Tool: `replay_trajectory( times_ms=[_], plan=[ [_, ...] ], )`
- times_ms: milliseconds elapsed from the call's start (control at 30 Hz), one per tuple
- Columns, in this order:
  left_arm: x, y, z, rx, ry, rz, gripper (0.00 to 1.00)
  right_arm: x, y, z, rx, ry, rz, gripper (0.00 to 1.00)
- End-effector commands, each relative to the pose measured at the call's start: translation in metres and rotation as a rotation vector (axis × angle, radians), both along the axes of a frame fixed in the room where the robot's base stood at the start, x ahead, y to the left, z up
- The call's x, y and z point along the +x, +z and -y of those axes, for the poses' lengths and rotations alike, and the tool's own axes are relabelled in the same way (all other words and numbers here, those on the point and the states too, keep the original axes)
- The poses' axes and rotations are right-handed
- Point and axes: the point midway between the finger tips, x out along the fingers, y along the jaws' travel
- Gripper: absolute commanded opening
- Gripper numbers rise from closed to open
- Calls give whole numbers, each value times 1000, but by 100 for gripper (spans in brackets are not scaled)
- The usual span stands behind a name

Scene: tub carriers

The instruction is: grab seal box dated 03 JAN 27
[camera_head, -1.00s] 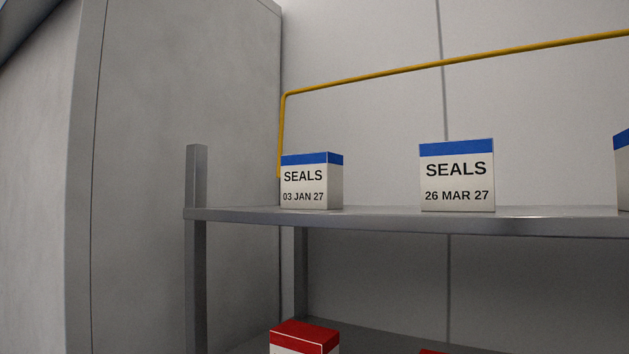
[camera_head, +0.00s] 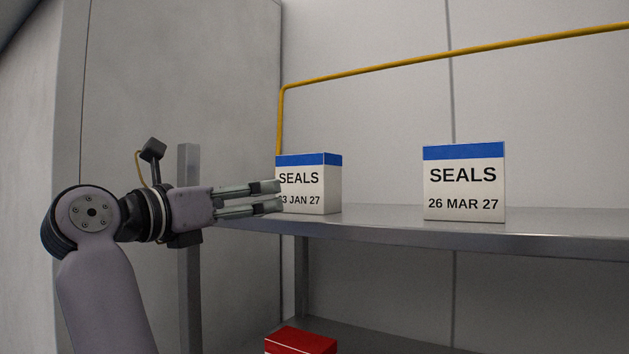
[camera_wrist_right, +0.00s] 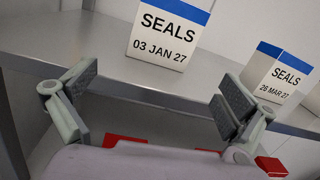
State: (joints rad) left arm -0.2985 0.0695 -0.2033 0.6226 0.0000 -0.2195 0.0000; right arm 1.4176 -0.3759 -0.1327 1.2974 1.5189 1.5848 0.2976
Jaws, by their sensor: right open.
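The seal box dated 03 JAN 27 (camera_head: 312,187) is white with a blue top band. It stands upright on the shelf (camera_head: 400,228) at its left end. My right gripper (camera_head: 281,196) is in front of the box's left edge in the head view, its fingers covering part of the date. In the right wrist view the gripper (camera_wrist_right: 158,95) is open and empty. The dated face of the box (camera_wrist_right: 165,38) is beyond the fingers, between them and slightly higher in the picture. My left gripper is not in view.
A similar box dated 26 MAR 27 (camera_head: 464,182) stands to the right, with clear shelf between. A red-topped box (camera_head: 300,341) is on the level below. A shelf post (camera_head: 188,270) and grey wall are at left. A yellow pipe (camera_head: 450,62) runs behind.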

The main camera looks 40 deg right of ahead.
Motion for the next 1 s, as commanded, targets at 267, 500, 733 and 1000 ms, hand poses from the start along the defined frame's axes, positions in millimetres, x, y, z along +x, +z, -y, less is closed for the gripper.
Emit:
replay_trajectory(
  times_ms=[267, 500, 733, 1000],
  plan=[
    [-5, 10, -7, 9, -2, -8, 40, -17, 24, 6, 124, 59, 79, 100],
    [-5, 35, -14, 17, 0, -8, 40, 3, 26, 54, 119, 55, 77, 100],
    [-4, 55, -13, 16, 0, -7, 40, 20, 25, 94, 119, 57, 76, 100],
    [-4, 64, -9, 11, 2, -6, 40, 27, 24, 110, 118, 59, 77, 100]
  ],
)
